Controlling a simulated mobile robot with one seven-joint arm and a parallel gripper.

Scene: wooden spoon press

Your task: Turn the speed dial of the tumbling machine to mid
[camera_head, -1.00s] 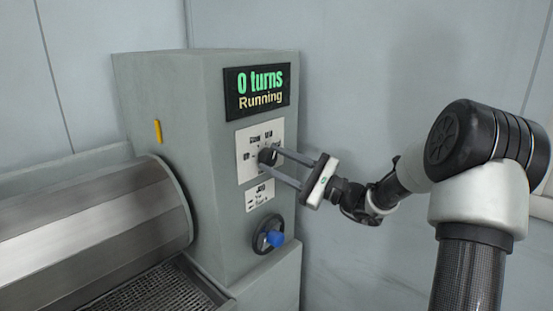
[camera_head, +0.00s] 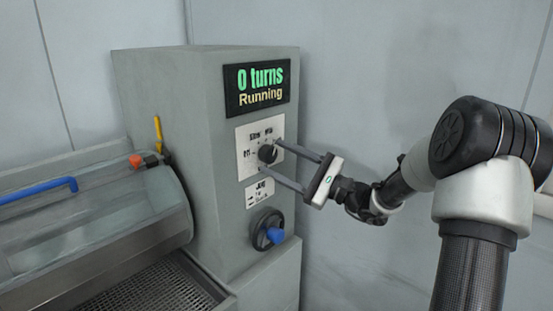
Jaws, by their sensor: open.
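The tumbling machine (camera_head: 215,80) is a grey cabinet with a speed dial (camera_head: 267,153) on a white label plate (camera_head: 244,163). The dial is a small black knob with labels around it, including what look like "Slow" and "Mid". I cannot tell surely which label its pointer faces. The display (camera_head: 258,88) reads "0 turns" and "Running". My gripper (camera_head: 270,156) is open in front of the plate, one finger above right of the dial and one below it. The fingers look apart from the knob, though depth is hard to judge.
Below the dial are a jog label (camera_head: 259,193) and a black handwheel (camera_head: 259,230) with a blue knob.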

